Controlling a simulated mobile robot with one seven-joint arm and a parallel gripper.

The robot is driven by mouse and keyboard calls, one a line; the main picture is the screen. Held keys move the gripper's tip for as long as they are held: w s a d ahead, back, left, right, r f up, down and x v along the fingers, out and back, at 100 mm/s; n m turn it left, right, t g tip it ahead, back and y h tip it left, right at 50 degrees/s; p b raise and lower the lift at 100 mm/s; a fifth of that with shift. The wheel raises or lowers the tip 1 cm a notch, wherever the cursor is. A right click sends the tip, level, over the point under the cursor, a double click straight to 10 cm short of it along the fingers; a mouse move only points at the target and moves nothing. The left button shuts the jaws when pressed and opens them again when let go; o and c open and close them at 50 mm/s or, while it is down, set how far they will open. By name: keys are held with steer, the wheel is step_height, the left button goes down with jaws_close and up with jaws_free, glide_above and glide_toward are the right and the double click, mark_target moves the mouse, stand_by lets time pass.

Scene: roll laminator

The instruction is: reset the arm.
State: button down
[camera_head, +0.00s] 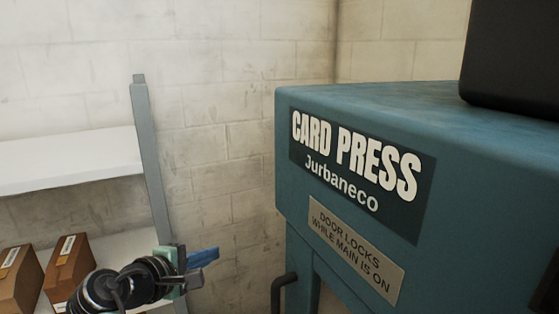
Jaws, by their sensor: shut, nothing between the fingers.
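My gripper (203,258) shows at the lower left of the head view, at the end of my dark arm. Its blue fingers are shut with nothing between them and point to the right. It is in front of the wall, left of the teal card press (330,105) and apart from it in the picture. The press fills the right side, with a "CARD PRESS Jurbaneco" label and a "DOOR LOCKS WHILE MAIN IS ON" plate (355,250). Most of my arm is out of the frame below.
A dark handle (277,291) stands out at the press's lower left. A black box (515,60) is on top of the press. At left, a white shelf (70,160) with a grey post (149,160) holds brown boxes (70,265) on a lower level. Bare wall lies between shelf and press.

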steer(key=s+d+r+m+t+y+p, duration=0.1)
steer(key=s+d+r+m+t+y, duration=0.2)
steer(key=r, duration=0.9)
steer(key=d+r+m+t+y+p, duration=0.1)
steer(key=d+r+m+t+y, duration=0.3)
steer(key=r, duration=0.7)
steer(key=s+d+r+m+t+p, duration=0.1)
steer(key=s+d+r+m+t, duration=0.2)
steer(key=s+r, duration=0.7)
steer(key=s+d+r+m+t+h+p, duration=0.1)
steer(key=s+d+r+m+t, duration=0.3)
steer(key=s+r, duration=0.7)
steer(key=shift+r+m+t, duration=0.15)
steer(key=shift+m+t, duration=0.25)
steer(key=shift+m, duration=0.4)
steer(key=shift+s, duration=0.1)
